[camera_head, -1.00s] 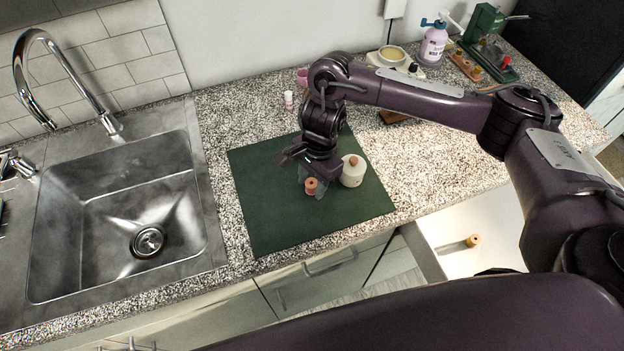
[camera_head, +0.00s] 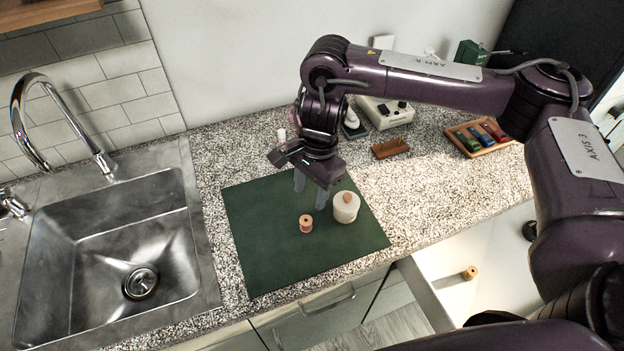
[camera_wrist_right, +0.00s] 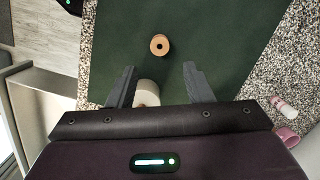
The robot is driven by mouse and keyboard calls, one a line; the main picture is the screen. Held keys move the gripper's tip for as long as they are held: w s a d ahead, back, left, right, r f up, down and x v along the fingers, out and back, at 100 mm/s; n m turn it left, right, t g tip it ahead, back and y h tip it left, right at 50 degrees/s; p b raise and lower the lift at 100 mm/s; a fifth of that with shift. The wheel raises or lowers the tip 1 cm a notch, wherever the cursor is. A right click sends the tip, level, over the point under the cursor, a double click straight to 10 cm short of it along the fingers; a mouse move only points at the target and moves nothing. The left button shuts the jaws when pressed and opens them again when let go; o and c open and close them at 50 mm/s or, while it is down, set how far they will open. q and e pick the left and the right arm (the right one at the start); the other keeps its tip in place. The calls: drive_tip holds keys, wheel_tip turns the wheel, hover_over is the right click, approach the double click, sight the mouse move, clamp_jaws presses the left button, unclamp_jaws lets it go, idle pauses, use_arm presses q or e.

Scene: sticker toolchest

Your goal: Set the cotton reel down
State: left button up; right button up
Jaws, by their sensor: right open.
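The cotton reel (camera_head: 306,224), small with an orange-pink body, stands upright on the green mat (camera_head: 258,262). In the right wrist view the cotton reel (camera_wrist_right: 160,45) shows end-on, with a dark hole in its middle, beyond the fingertips. My right gripper (camera_head: 311,192) is open and empty, above the mat and just behind the reel. In the right wrist view its two fingers (camera_wrist_right: 160,72) are spread, with nothing held between them. My left gripper is not in view.
A white jar with a cork-coloured top (camera_head: 346,208) stands right of the reel, close to my gripper. An open drawer below the counter holds another reel (camera_head: 470,273). A sink (camera_head: 110,235) lies left. The mat's front is clear.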

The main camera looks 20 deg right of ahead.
drive_tip(key=shift+d+r, duration=0.2)
drive_tip(key=shift+r, duration=1.05)
